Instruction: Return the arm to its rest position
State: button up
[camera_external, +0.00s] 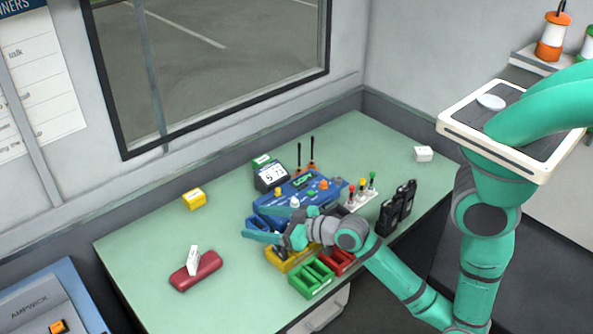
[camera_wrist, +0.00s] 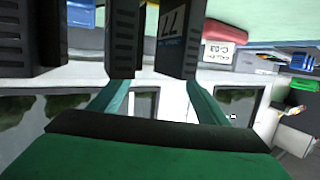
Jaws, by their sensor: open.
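My teal arm reaches from the right over the green table (camera_external: 135,258). My gripper (camera_external: 258,230) is low over the front of the blue console (camera_external: 293,190) and points left. Its jaws are apart, and I see nothing held between them. In the wrist view, the two teal fingers of my gripper (camera_wrist: 157,85) stand apart. Dark upright blocks, one marked 77 (camera_wrist: 176,38), fill the space past the fingers, and I cannot tell how far off they are. My wrist hides part of the console and the bins.
Yellow, green (camera_external: 312,279) and red bins are below my wrist. Two black radios (camera_external: 397,207) stand close to my forearm. The table's left is mostly clear.

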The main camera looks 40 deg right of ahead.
jog(key=s+d+h, duration=0.1)
jog(key=d, duration=0.2)
jog(key=s+d+m+t+h, duration=0.1)
jog(key=d, duration=0.2)
jog(key=s+d+m+t, duration=0.1)
jog(key=d, duration=0.2)
jog(key=shift+f+h, duration=0.25)
jog(key=shift+h, duration=0.15)
jog(key=s+d+t+h, duration=0.1)
jog(key=s+d+t, duration=0.1)
jog(key=s+d, duration=0.45)
jog(key=shift+m+g+h, duration=0.7)
jog(key=shift+h, duration=0.2)
jog(key=s+f, duration=0.1)
jog(key=s, duration=0.3)
jog(key=s+d+f, duration=0.1)
jog(key=s+f, duration=0.1)
jog(key=s, duration=0.1)
jog(key=s+d+f, duration=0.1)
jog(key=s, duration=0.3)
jog(key=shift+s+f, duration=0.25)
jog(key=shift+s, duration=0.1)
jog(key=s+a+f+m+g+h, duration=0.1)
jog(key=s, duration=0.8)
jog(key=shift+s+f, duration=0.15)
jog(key=shift+s, duration=0.05)
jog(key=shift+a, duration=0.1)
